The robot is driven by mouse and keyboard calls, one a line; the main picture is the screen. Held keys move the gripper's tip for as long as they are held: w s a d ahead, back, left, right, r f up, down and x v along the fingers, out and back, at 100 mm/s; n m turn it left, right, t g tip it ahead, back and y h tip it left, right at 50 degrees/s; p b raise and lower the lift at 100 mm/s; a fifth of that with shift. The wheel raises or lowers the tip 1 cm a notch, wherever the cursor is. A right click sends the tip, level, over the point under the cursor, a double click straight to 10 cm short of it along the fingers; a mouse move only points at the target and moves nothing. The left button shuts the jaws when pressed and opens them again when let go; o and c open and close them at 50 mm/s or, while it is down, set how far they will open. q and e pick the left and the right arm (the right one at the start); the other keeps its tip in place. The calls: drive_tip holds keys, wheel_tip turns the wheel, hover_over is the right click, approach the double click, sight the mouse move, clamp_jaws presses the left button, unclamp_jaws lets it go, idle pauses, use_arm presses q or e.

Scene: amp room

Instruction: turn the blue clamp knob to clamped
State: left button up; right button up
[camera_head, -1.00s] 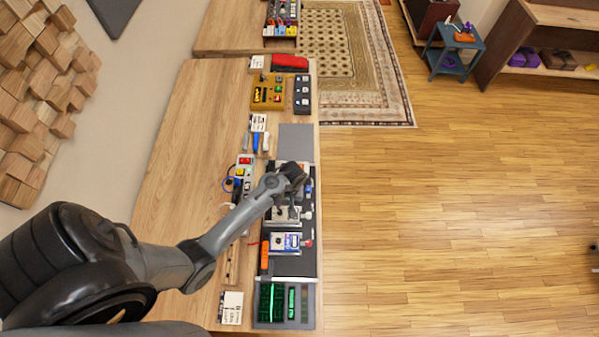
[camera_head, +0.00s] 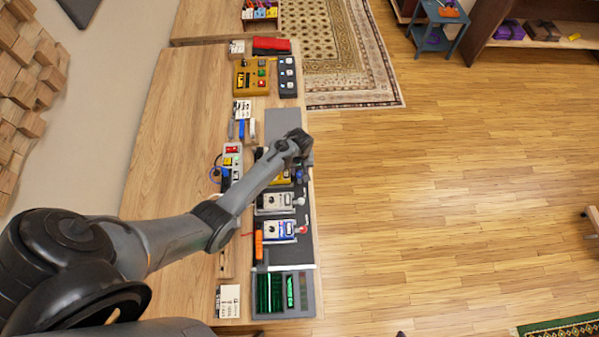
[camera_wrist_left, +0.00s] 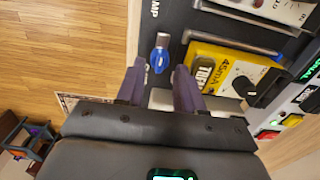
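The blue clamp knob (camera_wrist_left: 160,52) stands on a dark board in the left wrist view, with its slim handle pointing toward the top of that picture. White lettering, partly cut off and reading "AMP", is printed above it. My left gripper (camera_wrist_left: 159,73) is open, its two dark fingers apart and empty. The knob shows just beyond the gap between the fingertips; I cannot tell whether they touch it. In the head view a small blue spot, likely the knob (camera_head: 299,174), shows beside my left wrist, which hides the gripper. My right gripper is not in view.
A yellow pedal (camera_wrist_left: 225,70) with a black dial sits close to the right of the knob. A green-lit screen (camera_head: 283,295) stands at the near end. Open floor lies to the right.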

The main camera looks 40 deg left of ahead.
sight(300, 177)
use_arm(q)
drive_tip(key=shift+f, duration=1.3)
clamp_jaws()
